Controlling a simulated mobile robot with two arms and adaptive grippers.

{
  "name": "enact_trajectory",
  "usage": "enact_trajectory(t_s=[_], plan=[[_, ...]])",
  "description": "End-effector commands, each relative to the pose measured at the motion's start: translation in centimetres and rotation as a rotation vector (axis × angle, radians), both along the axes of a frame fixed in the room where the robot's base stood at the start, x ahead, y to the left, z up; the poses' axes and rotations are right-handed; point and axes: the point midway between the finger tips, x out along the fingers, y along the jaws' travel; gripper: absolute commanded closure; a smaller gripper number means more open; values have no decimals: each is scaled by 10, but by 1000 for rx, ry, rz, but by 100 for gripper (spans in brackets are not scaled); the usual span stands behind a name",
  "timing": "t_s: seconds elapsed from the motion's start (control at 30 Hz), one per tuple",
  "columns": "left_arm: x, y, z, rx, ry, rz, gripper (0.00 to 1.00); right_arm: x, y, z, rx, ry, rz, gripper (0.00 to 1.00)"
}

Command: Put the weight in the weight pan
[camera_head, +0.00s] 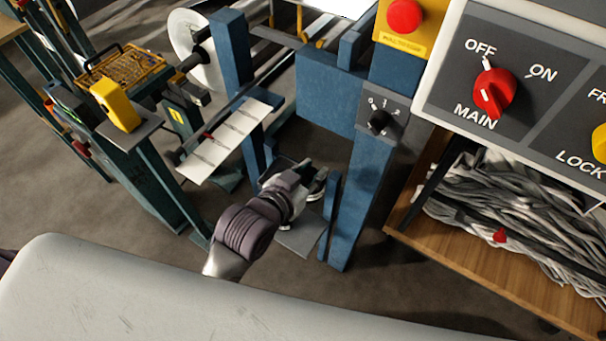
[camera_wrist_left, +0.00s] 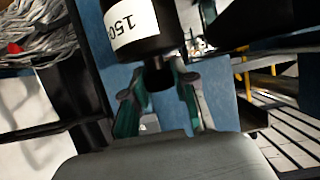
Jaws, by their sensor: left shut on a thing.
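The weight (camera_wrist_left: 128,32) is a black cylinder with a white label reading "150", at the top of the left wrist view. My left gripper (camera_wrist_left: 158,88) is shut on its narrow lower end with green-padded fingers. In the head view my left gripper (camera_head: 316,184) is beside the inner side of a blue post, and the weight cannot be made out there. A flat grey plate (camera_head: 300,238) lies below the gripper; I cannot tell whether it is the weight pan. My right gripper is not in view.
A blue post (camera_head: 352,205) stands close to the right of my gripper. A wooden shelf (camera_head: 470,262) with grey cables (camera_head: 520,225) is further right, under a control panel (camera_head: 520,85). A slatted pale board (camera_head: 230,142) is to the left.

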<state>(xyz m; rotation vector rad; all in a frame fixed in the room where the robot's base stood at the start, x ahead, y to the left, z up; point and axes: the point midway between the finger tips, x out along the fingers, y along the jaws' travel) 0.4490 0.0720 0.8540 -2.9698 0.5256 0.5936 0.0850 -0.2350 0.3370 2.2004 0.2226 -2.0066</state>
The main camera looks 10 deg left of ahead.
Motion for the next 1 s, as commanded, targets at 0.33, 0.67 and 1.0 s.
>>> enact_trajectory(t_s=[0.33,0.67,1.0], plan=[[46,48,-33,2,-16,1,100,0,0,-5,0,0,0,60],[72,75,-55,-2,-16,1,100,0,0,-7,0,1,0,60],[73,76,-87,-4,-13,2,100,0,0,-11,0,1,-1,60]])
